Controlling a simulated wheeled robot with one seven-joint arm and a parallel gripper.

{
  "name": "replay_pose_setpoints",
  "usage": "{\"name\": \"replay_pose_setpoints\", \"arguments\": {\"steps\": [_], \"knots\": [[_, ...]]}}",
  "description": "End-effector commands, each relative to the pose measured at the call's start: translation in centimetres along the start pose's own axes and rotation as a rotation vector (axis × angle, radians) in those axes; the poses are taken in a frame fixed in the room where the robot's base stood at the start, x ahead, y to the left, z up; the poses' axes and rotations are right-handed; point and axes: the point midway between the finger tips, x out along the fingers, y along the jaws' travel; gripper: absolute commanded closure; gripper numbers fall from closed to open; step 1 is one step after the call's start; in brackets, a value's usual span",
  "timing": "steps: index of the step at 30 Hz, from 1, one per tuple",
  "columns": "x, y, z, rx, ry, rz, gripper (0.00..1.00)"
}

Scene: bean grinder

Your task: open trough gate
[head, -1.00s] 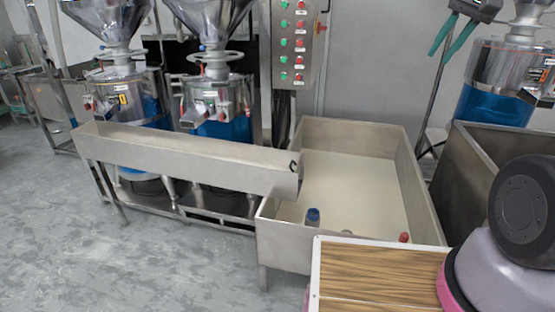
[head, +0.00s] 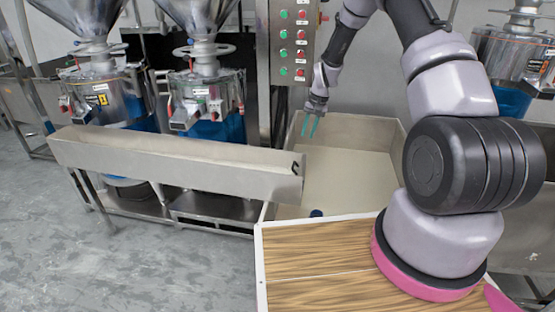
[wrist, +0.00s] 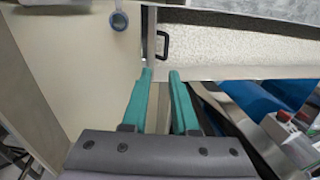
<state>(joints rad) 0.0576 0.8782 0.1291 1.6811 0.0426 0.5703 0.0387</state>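The long metal trough (head: 165,160) runs from the left to the front left of a square tank. A small black gate handle (head: 294,167) is at its right end; it also shows in the wrist view (wrist: 163,46), beside a narrow upright plate that seems to be the gate (wrist: 148,42). My gripper (head: 308,124) hangs above the tank, behind the trough's right end. Its teal fingers, also in the wrist view (wrist: 160,72), are apart with nothing between them. The handle lies ahead of the fingertips, apart from them.
The square tank (head: 350,128) holds pale material. A blue round object (wrist: 119,21) is in it. Grinders with hoppers (head: 205,100) stand behind the trough. A control panel (head: 292,42) with buttons is at the back. Grey floor (head: 110,265) is clear at the front left.

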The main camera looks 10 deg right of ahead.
Motion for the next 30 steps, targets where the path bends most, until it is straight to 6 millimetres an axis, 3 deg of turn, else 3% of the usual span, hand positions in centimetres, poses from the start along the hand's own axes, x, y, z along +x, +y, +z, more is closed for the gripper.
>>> {"name": "replay_pose_setpoints", "arguments": {"steps": [1,3,11,24,30], "knots": [[1.8,0.3,0.0,0.004,-0.012,0.001,0.73],[3.4,0.6,0.1,0.007,-0.022,0.002,0.73],[6.3,0.8,0.2,0.008,-0.032,0.002,0.73],[13.9,0.8,0.4,0.008,-0.031,0.002,0.73],[15.4,0.7,0.4,0.007,-0.029,0.001,0.73]]}}
